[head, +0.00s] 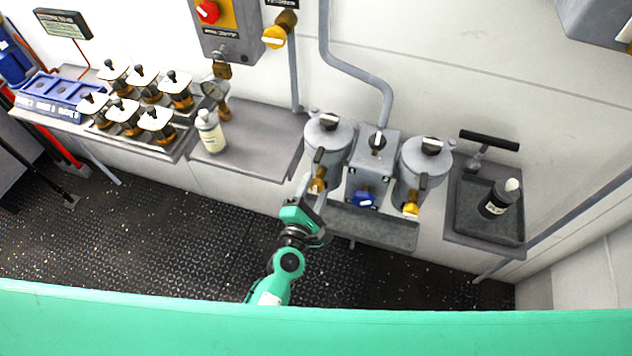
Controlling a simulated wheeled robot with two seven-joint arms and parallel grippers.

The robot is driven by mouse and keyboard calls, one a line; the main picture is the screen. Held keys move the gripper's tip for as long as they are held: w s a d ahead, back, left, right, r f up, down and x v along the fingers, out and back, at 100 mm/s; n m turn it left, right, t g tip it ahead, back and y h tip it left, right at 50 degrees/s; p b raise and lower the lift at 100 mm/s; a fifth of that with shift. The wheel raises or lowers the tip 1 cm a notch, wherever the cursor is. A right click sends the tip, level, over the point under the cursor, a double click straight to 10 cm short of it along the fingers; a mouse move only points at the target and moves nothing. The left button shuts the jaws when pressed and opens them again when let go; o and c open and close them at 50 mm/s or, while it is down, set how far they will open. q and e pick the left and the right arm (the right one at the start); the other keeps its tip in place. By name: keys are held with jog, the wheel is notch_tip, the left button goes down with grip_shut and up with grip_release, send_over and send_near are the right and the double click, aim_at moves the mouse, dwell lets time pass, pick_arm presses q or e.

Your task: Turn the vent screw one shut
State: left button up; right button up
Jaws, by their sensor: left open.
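Two grey filter housings stand on the wall, the left housing (338,142) and the right housing (408,185). Each has a dark knob with a white mark on its lid, the left lid knob (329,122) and the right lid knob (432,146). A small grey fitting (314,113) sits at the left lid's back edge; I cannot read which part is vent screw one. A brass drain valve (318,185) with a black handle is on the left housing's front. My left gripper (309,186) is open, beside this valve and below the lid. My right gripper is out of view.
A changeover block (375,160) with a blue knob (364,200) stands between the housings, above a grey drip tray (385,229). A white bottle (211,132) is on the left shelf. A dark bottle (497,200) and T-handle (489,140) are at right. The deck is clear.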

pick_arm(q)
jog(key=shift+x, duration=0.8)
jog(key=c, duration=1)
